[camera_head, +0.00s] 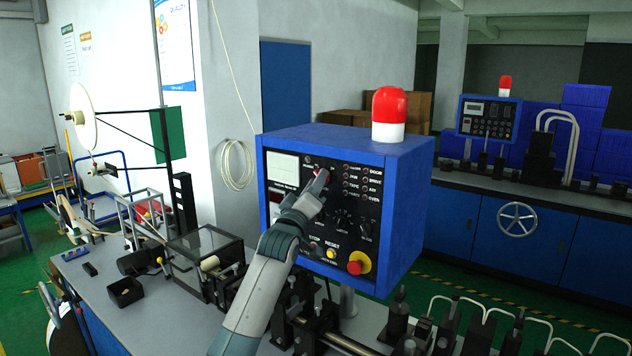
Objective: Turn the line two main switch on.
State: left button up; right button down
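A blue control box (408,190) with a black front panel stands in the middle on a post. My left gripper (320,182) is at the upper middle of this panel, with its tips at or very near it. A small red part (328,173) shows right by the fingertips and is partly hidden by them. It may be a switch, but its position and label cannot be read. The gap between the fingers is too small to tell. My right gripper is not in view. A second, smaller blue control box (488,118) stands on the machine at the back right.
The panel has a white screen (282,168), rows of small red lamps, dark knobs, a yellow button (331,254) and a red stop button on yellow (356,265). A red and white beacon (388,115) tops the box. Machine fittings fill the bench below.

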pick_arm(q)
jog(key=shift+c, duration=0.7)
grip_shut()
jog(key=shift+w+a+m+g+h+b, duration=0.15)
jog(key=shift+m+g+h+b, duration=1.2)
jog(key=shift+m, duration=2.9)
jog(key=shift+w+a+m+g+h+b, duration=0.15)
jog(key=shift+m+g+h+b, duration=1.2)
jog(key=shift+m, duration=2.95)
jog(key=shift+w+a+m+g+h+b, duration=0.1)
jog(key=shift+a+m+g+h+b, duration=0.45)
jog(key=shift+m+h, duration=2.65)
jog(key=shift+d+m+g+y, duration=0.2)
jog(key=shift+m+g+y, duration=0.05)
jog(key=shift+m+y, duration=0.35)
jog(key=shift+d+m+g+y, duration=0.15)
jog(key=shift+m+g+y, duration=0.05)
jog(key=shift+m+y, duration=0.35)
